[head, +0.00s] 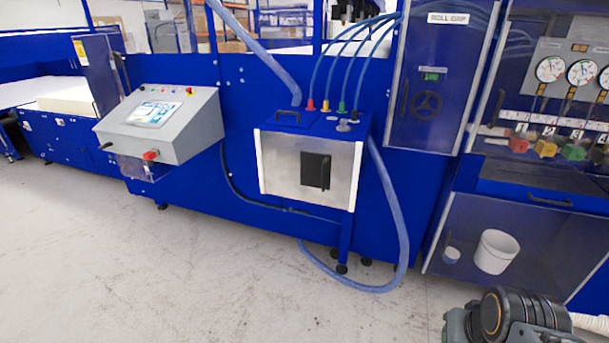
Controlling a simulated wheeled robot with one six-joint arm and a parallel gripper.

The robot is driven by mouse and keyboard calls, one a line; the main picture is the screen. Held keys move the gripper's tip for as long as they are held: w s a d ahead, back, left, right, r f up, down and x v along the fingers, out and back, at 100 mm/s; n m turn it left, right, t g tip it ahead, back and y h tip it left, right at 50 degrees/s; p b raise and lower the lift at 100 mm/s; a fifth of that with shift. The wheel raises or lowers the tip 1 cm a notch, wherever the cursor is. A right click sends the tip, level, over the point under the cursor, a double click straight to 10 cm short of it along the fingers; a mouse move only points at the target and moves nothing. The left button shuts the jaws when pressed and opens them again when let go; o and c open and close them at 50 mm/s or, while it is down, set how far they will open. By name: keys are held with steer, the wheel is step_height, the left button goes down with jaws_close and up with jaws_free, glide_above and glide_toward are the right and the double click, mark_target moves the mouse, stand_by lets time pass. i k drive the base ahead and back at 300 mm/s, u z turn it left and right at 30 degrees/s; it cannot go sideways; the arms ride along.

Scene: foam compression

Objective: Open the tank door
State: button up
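The tank (360,140) is a blue box on legs at the middle of the head view, with a silver front door (275,170). A black handle (326,174) on a dark plate sits at the right of this front. The front looks flush with the box and closed. A small lid with a black grip (287,117) lies flat on the tank's top. My gripper is not in view. Only a dark, ringed part of my own arm shows at the bottom right, well apart from the tank.
Thin blue hoses (352,52) rise from the tank's top, and a thick hose (393,215) loops to the floor at its right. A grey control console (185,135) juts out at the left. A clear-fronted cabinet (545,230) stands at the right. The floor (210,275) in front is clear.

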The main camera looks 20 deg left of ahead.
mark_target(317, 170)
steer(key=k, duration=0.6)
steer(key=u, duration=0.6)
steer(key=i, duration=0.55)
steer(key=u, duration=0.6)
steer(key=i, duration=0.75)
steer(key=z, duration=0.2)
